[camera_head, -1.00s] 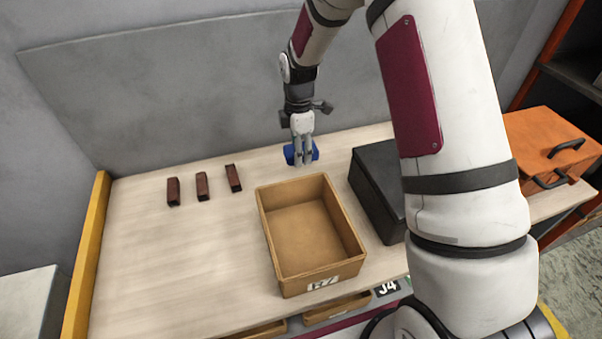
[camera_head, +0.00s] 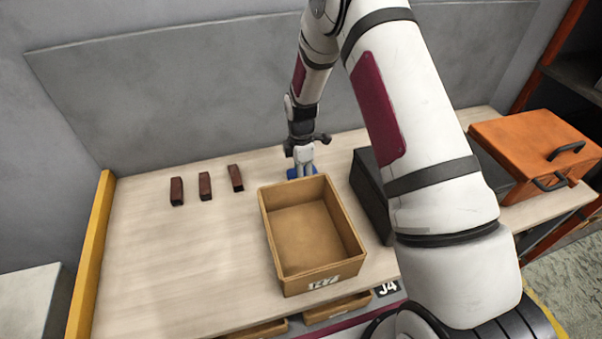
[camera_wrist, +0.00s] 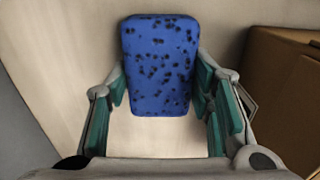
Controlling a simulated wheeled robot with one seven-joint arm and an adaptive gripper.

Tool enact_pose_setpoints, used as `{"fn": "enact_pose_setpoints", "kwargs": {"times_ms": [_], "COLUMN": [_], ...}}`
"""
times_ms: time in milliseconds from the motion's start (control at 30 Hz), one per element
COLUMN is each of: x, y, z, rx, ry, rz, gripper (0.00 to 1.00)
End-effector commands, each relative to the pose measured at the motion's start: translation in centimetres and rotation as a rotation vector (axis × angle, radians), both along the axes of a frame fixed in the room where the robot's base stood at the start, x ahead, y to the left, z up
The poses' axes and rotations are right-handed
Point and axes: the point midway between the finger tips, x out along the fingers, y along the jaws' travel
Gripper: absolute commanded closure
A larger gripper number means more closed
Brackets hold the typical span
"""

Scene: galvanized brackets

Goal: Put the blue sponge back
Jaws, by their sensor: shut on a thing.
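The blue sponge (camera_head: 293,173) is low over or on the table behind the wooden box, partly hidden by my gripper and the box's back wall. Whether it touches the table I cannot tell. My gripper (camera_head: 305,168) points down and is shut on the sponge. In the wrist view, the dark-spotted sponge (camera_wrist: 160,65) sits between the two green-padded fingers of my gripper (camera_wrist: 160,88). The wooden box (camera_head: 312,285) is open and empty, just in front of the gripper.
Several small items aside, three dark red-brown blocks (camera_head: 205,186) stand in a row at the left back. A black box (camera_head: 370,195) is right of the wooden box, and an orange case (camera_head: 530,145) is further right. The table's left front (camera_head: 170,260) is clear.

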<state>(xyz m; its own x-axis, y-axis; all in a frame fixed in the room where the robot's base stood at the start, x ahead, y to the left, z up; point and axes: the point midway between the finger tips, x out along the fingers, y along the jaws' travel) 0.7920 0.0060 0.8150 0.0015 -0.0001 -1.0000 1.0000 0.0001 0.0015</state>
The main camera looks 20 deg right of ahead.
Motion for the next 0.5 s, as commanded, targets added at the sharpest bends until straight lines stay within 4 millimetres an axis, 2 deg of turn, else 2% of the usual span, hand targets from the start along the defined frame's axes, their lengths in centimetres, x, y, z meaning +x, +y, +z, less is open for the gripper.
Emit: {"fn": "enact_pose_setpoints", "kwargs": {"times_ms": [100,133,200,500], "x": [0.00,-0.01,-0.03,-0.02], "y": [0.00,0.00,0.00,0.00], "z": [-0.37,-0.35,-0.31,-0.24], "rx": [0.000,0.000,0.000,0.000], "ry": [0.001,0.001,0.001,0.001], "rz": [0.000,0.000,0.000,0.000], "gripper": [0.79,0.48,0.32,0.32]}}
